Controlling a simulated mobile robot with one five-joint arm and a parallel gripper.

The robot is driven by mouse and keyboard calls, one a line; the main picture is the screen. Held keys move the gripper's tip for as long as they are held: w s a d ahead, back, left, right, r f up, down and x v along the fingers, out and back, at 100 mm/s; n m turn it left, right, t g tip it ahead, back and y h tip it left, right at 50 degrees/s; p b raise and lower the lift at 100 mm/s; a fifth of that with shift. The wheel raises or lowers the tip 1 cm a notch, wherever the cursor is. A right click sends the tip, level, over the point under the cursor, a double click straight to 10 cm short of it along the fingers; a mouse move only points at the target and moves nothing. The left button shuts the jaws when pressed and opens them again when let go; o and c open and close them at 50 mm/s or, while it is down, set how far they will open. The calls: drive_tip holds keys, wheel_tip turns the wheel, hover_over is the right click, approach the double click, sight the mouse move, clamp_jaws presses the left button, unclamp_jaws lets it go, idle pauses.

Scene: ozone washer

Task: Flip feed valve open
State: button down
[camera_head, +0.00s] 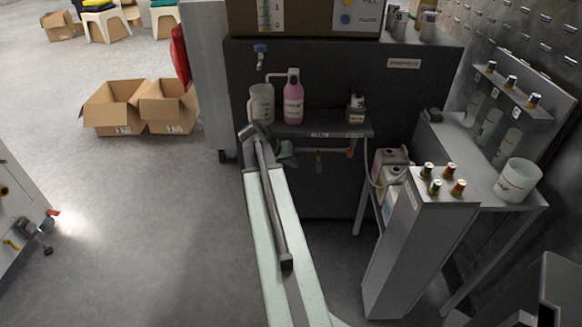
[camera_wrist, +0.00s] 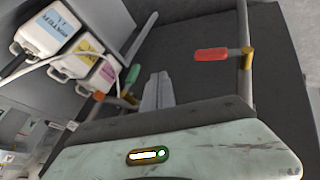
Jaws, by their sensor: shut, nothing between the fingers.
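Several small lever valves sit below the shelf on the dark cabinet. In the head view a green-handled valve (camera_head: 318,158) hangs right of my gripper (camera_head: 287,154), with an orange-red one (camera_head: 350,153) further right. In the wrist view a red handle (camera_wrist: 212,54) on a brass body sticks out from a pipe, apart from my gripper (camera_wrist: 157,82). A green handle (camera_wrist: 132,74) and another orange-red handle (camera_wrist: 98,96) show on its other side. My gripper is shut and empty between the red and green handles. I cannot read which valve is the feed valve.
The shelf (camera_head: 325,128) above holds a white container (camera_head: 262,102) and a pink bottle (camera_head: 293,100). A blue-handled tap (camera_head: 260,49) is higher up. White jugs (camera_head: 391,160) and a grey cabinet (camera_head: 420,235) stand at right. The floor at left is open, with cardboard boxes (camera_head: 118,107) beyond.

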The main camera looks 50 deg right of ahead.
drive_tip(key=s+d+f+b, duration=0.1)
drive_tip(key=s+d+f, duration=0.2)
drive_tip(key=s+d, duration=0.1)
drive_tip(key=shift+d+b, duration=0.4)
drive_tip(key=shift+d, duration=0.1)
